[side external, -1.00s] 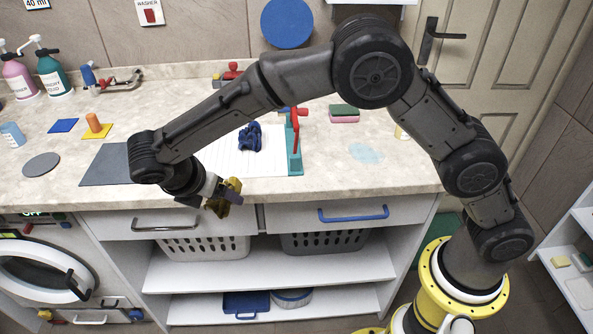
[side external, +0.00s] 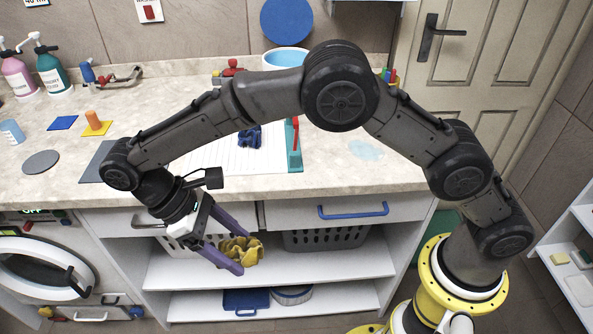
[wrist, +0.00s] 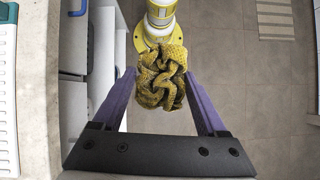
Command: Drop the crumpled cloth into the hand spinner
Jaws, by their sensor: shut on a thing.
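The crumpled cloth (side external: 238,250) is mustard yellow and bunched up. It also shows in the wrist view (wrist: 160,82), between the two purple fingers. My gripper (side external: 248,254) is shut on it and holds it in the air in front of the open shelves, below the counter edge. A white round tub with a light blue inside (side external: 287,58) stands at the back of the counter, partly hidden by my arm. I cannot tell for sure whether it is the hand spinner.
The counter (side external: 330,178) carries a blue crumpled thing (side external: 249,136), a teal piece with a red bar (side external: 294,150), and bottles at the left.

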